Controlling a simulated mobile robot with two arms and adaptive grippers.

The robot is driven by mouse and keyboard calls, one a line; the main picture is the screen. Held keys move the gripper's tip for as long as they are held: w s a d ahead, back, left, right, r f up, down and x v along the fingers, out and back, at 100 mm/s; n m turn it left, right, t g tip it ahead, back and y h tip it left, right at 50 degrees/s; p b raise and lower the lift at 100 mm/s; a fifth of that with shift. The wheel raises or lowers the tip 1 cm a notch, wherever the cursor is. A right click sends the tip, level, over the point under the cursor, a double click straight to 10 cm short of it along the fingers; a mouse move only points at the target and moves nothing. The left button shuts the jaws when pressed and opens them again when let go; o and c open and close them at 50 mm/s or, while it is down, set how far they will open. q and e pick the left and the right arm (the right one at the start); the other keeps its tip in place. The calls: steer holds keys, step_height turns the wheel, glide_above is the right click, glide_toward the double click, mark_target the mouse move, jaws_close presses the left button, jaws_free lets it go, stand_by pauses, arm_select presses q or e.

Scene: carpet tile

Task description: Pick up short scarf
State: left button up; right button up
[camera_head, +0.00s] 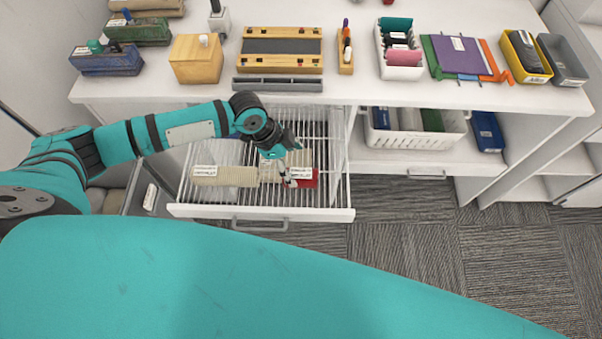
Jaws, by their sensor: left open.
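A pulled-out wire drawer (335,195) holds several folded cloth items with white labels. A cream ribbed one (238,177) lies left of centre, a paler one (299,159) lies partly under my gripper, and a red one (308,181) lies at the right. The labels are too small to read, so I cannot tell which is the short scarf. My left gripper (284,150) is open over the drawer, above the pale cloth, and hides part of it. I cannot tell whether it touches the cloth. My right gripper is not in view.
A white counter (360,92) above the drawer carries wooden boxes, a cloth organiser (402,55) and bins. A white basket (420,132) stands on the shelf to the right, beside a blue item (487,131). Carpet floor (405,240) is clear at the lower right.

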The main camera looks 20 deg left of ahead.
mark_target(299, 173)
arm_select(q)
steer(key=shift+x, duration=1.1)
steer(key=shift+f+p, duration=0.35)
steer(key=p+x, duration=0.1)
steer(key=x, duration=0.2)
steer(key=shift+w+f, duration=0.2)
steer(key=shift+f, duration=0.1)
steer(key=shift+d+f, duration=0.1)
steer(key=shift+f, duration=0.55)
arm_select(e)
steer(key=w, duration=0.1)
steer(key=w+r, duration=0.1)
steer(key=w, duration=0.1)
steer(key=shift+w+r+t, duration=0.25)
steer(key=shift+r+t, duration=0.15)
arm_select(q)
steer(key=c, duration=1.3)
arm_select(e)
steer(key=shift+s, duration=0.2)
